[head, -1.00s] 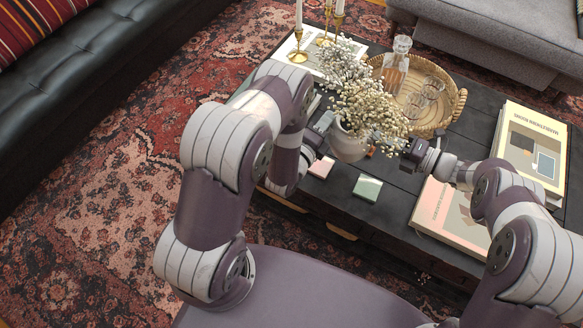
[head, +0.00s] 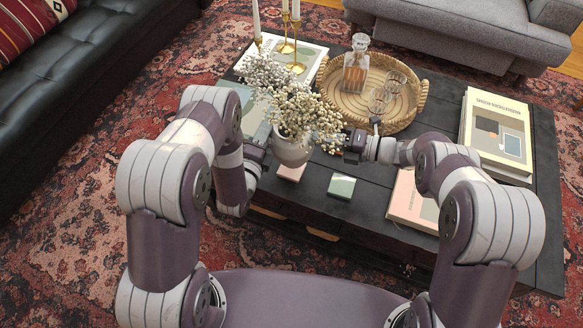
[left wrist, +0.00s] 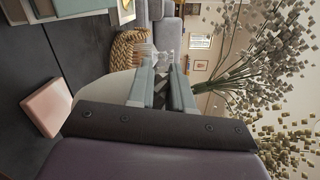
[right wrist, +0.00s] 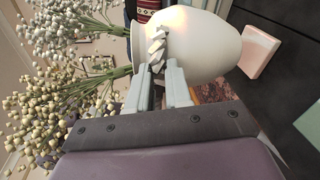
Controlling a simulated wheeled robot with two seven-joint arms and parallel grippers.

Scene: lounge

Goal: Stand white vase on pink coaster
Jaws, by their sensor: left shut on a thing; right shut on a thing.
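The white vase (head: 292,152), filled with dried flower sprigs, is held upright between my two grippers. In the head view it is just behind and above the pink coaster (head: 291,172), partly covering it.
A green coaster (head: 341,186) lies right of the pink one on the dark table (head: 310,199). A woven tray (head: 395,126) with a decanter (head: 356,65) and glasses stands behind. Books (head: 496,135) lie at the right; candlesticks (head: 297,68) stand at the back left.

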